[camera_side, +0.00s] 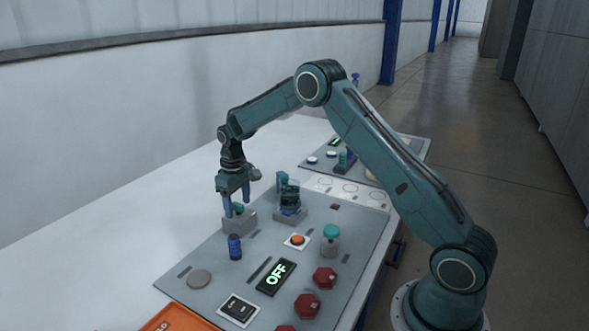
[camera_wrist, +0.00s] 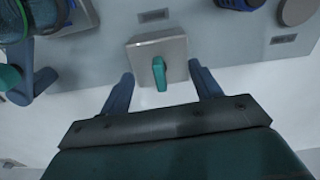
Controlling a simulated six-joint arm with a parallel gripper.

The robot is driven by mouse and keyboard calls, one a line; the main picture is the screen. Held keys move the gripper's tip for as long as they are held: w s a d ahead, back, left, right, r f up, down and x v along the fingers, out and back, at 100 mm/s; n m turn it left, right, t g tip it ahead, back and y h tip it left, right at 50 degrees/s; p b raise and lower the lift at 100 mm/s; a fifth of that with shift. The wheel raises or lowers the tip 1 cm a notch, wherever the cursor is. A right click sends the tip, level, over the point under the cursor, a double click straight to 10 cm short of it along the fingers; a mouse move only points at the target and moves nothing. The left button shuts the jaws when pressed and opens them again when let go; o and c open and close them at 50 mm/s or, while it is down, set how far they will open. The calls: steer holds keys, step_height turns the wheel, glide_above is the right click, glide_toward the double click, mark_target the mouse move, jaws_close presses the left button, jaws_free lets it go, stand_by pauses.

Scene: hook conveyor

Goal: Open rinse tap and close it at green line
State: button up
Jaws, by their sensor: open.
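A grey block (camera_side: 240,222) carries a small teal lever (camera_wrist: 160,75), which looks like the tap handle; I cannot tell for sure that it is the rinse tap. My gripper (camera_side: 237,208) points down over this block, fingers apart. In the wrist view the fingers of my gripper (camera_wrist: 161,72) stand on either side of the teal lever, with a gap on both sides. Nothing is held. A clear vessel with dark contents (camera_side: 290,197) stands on a grey base behind the block, beside a teal upright part (camera_side: 282,180).
The grey panel (camera_side: 205,262) bears a blue cylinder (camera_side: 235,247), an orange button (camera_side: 297,240), a teal-capped jar (camera_side: 331,240), a display reading OFF (camera_side: 276,277), a black switch (camera_side: 238,309) and red knobs (camera_side: 325,277). An orange tray (camera_side: 178,319) lies in front. Bare white table is left.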

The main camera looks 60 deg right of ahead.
steer(key=shift+r, duration=3.2)
steer(key=shift+r, duration=0.25)
steer(key=s+a+r+t, duration=0.1)
steer(key=s+a+r, duration=0.2)
steer(key=s+r, duration=0.5)
steer(key=s+a+r+t, duration=0.2)
steer(key=s+a+r, duration=0.2)
steer(key=s+r, duration=0.5)
steer(key=s+a+t, duration=0.1)
steer(key=s, duration=0.9)
steer(key=s+a+f+t, duration=0.1)
steer(key=s+a, duration=0.1)
steer(key=s, duration=0.8)
steer(key=shift+a+f+m+t, duration=0.25)
steer(key=shift+f+m+t, duration=0.05)
